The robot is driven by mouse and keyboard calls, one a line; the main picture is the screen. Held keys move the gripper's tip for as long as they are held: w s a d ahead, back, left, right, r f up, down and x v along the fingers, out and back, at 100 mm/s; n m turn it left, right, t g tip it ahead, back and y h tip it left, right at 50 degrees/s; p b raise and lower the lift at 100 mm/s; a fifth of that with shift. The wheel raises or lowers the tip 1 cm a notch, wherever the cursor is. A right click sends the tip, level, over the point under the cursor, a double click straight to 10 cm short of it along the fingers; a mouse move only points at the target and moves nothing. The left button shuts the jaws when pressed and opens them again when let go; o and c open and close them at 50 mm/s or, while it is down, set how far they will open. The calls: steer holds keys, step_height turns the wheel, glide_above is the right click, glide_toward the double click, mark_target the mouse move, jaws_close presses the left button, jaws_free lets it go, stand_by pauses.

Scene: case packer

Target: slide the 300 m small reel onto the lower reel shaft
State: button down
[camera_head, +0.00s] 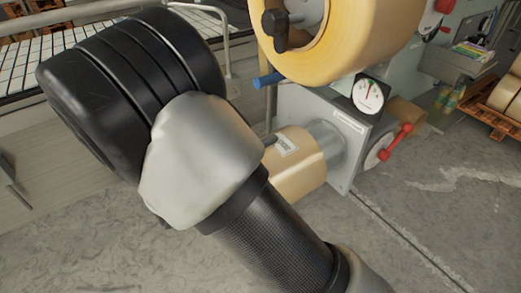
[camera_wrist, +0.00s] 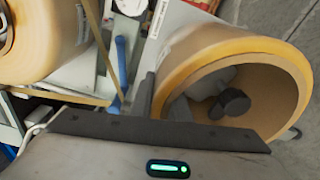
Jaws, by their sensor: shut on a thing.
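The small reel (camera_head: 300,178), tan with a white label, shows behind my arm in the head view. In the wrist view the reel (camera_wrist: 275,62) fills the right side, its open end facing the camera. My gripper (camera_wrist: 162,98) is shut on the reel's wall at its near rim, one finger outside and one inside. The lower reel shaft (camera_head: 326,138) shows as a grey cylinder between the reel and the machine plate. Its dark knobbed end (camera_wrist: 232,103) shows inside the bore, so the reel appears to be around it. How far on it sits is hard to tell.
A large yellow tape reel (camera_head: 370,45) hangs just above. A round gauge (camera_head: 368,94) and a red-handled lever (camera_head: 396,142) are on the right. A blue handle (camera_head: 268,80) is close to the gripper. A conveyor (camera_head: 70,48) runs behind; the floor at lower right is clear.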

mark_target(294, 136)
steer(key=shift+s+d+r+b+x, duration=0.1)
steer(key=shift+s+b+x, duration=0.1)
steer(key=shift+x, duration=1.2)
steer(key=shift+s+d+r+b+x, duration=0.1)
steer(key=shift+d+b+x, duration=0.1)
steer(key=shift+x, duration=1.2)
steer(key=shift+s+d+b+x, duration=0.1)
steer(key=shift+b+x, duration=0.1)
steer(key=shift+x, duration=1.2)
steer(key=shift+w, duration=0.1)
steer(key=shift+f+b, duration=0.25)
steer(key=shift+b, duration=0.25)
steer(key=c, duration=1.6)
jaws_free()
steer(key=shift+f, duration=0.15)
